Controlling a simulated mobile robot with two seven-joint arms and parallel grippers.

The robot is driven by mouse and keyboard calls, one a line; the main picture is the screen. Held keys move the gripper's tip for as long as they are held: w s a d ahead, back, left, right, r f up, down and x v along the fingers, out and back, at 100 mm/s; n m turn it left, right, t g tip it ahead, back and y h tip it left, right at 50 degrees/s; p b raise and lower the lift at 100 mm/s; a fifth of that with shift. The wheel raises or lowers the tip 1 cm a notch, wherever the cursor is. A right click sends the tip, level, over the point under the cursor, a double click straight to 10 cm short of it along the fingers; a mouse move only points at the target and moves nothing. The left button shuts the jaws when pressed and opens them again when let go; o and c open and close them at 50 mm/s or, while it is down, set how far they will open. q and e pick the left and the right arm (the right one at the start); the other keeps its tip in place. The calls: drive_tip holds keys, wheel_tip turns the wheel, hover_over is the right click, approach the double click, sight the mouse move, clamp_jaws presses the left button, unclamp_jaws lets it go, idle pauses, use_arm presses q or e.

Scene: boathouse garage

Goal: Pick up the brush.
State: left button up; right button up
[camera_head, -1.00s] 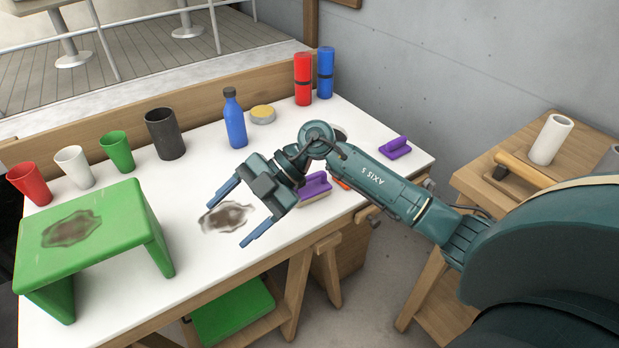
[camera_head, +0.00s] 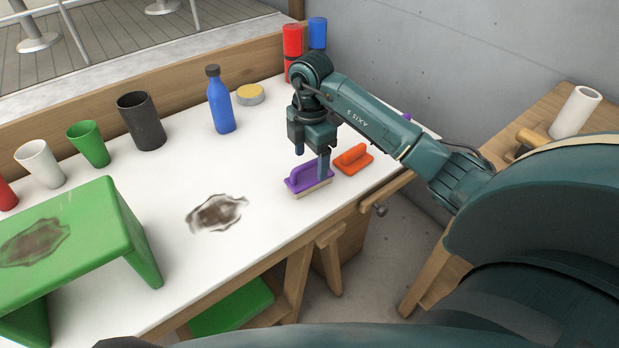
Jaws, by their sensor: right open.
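A purple brush (camera_head: 296,181) with a raised handle and a pale underside lies on the white table, right of a dark stain. My right gripper (camera_head: 311,168) points down over it. Its blue fingers are open and reach down around the brush's handle; I cannot tell whether they touch it. One finger hides part of the brush's right end. My left gripper is not in view.
A blue bottle (camera_head: 221,108), a yellow-topped tin (camera_head: 250,95), a dark cup (camera_head: 142,125) and smaller cups stand along the back. A stained green stool (camera_head: 95,220) stands at left. Red and blue rolls stand behind my arm. The table around the stain (camera_head: 216,213) is clear.

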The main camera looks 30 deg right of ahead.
sight(310, 162)
drive_tip(key=shift+w+d+f, duration=0.1)
drive_tip(key=shift+w+f, duration=0.1)
drive_tip(key=shift+f, duration=1.15)
drive_tip(key=shift+w+f, duration=0.2)
drive_tip(key=shift+f, duration=1.1)
drive_tip(key=c, duration=1.1)
wheel_tip(310, 162, up, 10)
drive_tip(key=shift+r, duration=0.1)
drive_tip(key=o, duration=0.5)
drive_tip(key=c, duration=0.4)
drive_tip(key=shift+o, duration=0.2)
